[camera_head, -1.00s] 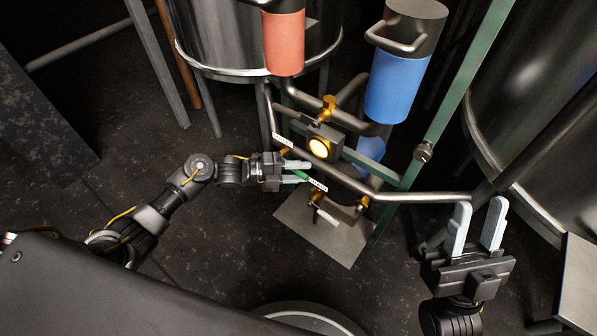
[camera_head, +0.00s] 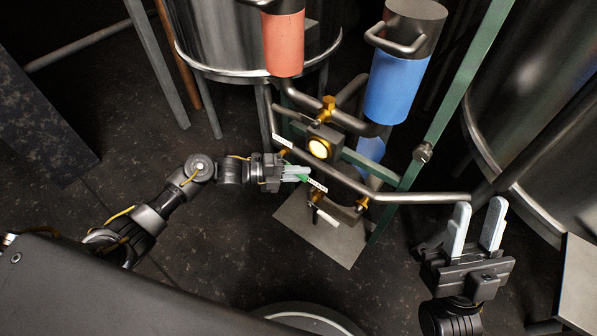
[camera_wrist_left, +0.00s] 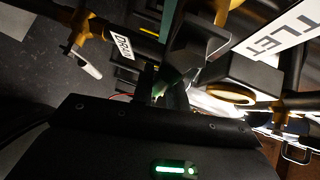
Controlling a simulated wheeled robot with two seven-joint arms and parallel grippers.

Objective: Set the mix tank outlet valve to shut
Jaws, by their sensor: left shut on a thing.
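A green valve handle (camera_head: 303,181) sits on the pipework beside a small white label. My left gripper (camera_head: 304,174) is shut on this handle, its pale fingers covering most of it. In the left wrist view, a bit of green (camera_wrist_left: 160,90) shows, mostly hidden by dark parts. A label there ends in "TLET" (camera_wrist_left: 290,32). My right gripper (camera_head: 476,228) is open and empty at the lower right, apart from the pipes.
A white-handled valve (camera_head: 326,217) hangs below the pipe; a "DRAIN" label (camera_wrist_left: 122,45) is near it in the wrist view.

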